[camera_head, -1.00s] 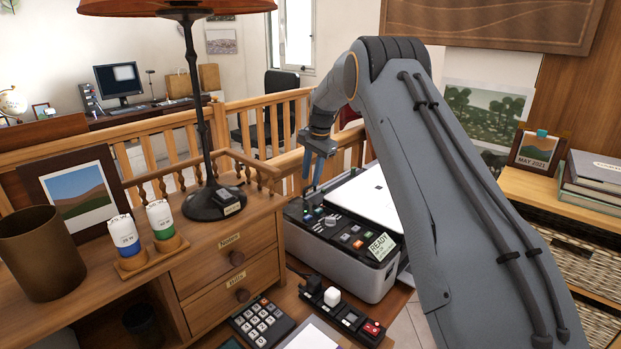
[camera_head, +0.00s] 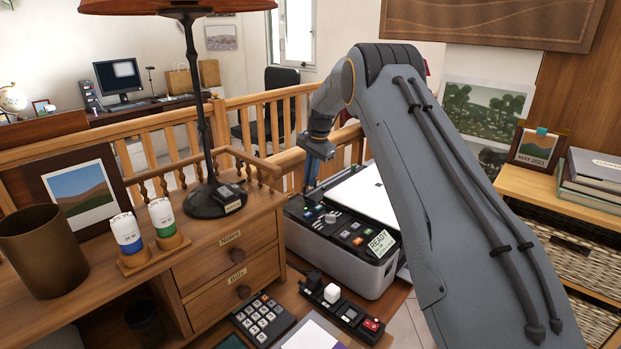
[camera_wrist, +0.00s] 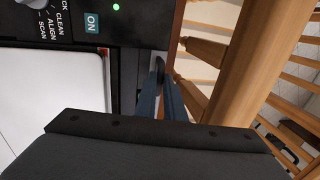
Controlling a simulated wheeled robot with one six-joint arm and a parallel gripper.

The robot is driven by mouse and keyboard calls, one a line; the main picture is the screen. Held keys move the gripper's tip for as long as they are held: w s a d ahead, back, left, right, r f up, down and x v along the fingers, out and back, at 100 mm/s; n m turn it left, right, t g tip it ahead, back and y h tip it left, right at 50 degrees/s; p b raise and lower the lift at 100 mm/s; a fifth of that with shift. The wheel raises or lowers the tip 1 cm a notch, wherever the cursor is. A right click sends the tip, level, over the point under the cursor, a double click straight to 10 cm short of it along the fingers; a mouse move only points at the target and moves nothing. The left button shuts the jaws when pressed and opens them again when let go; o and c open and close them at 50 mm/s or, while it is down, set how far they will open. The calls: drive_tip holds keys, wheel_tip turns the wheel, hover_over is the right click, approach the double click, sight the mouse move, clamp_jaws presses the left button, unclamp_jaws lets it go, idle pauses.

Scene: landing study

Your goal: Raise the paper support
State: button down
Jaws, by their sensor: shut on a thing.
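The printer (camera_head: 345,262) is a grey and black machine with a control panel, a green READY label and a white lid. My gripper (camera_head: 309,186) reaches down at the printer's back left edge. In the wrist view, the blue fingers of my gripper (camera_wrist: 162,82) are close together around a small grey tab, which looks like the paper support (camera_wrist: 158,66), at the printer's dark edge. Most of the tab is hidden by the fingers. I cannot tell its tilt.
A wooden railing (camera_wrist: 232,70) stands close beside the fingers. A lamp (camera_head: 213,200) and a desk with drawers (camera_head: 235,258) are left of the printer. A calculator (camera_head: 262,319) and a switch strip (camera_head: 342,308) lie in front of it.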

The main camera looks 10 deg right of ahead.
wheel_tip(320, 180, up, 8)
drive_tip(key=c, duration=1.8)
unclamp_jaws()
drive_tip(key=shift+f, duration=0.1)
drive_tip(key=shift+c, duration=0.2)
drive_tip(key=shift+b, duration=0.3)
wheel_tip(320, 180, up, 8)
drive_tip(key=s+d+b, duration=0.1)
drive_tip(key=b, duration=0.1)
drive_tip(key=shift+f, duration=0.15)
drive_tip(key=shift+s, duration=0.2)
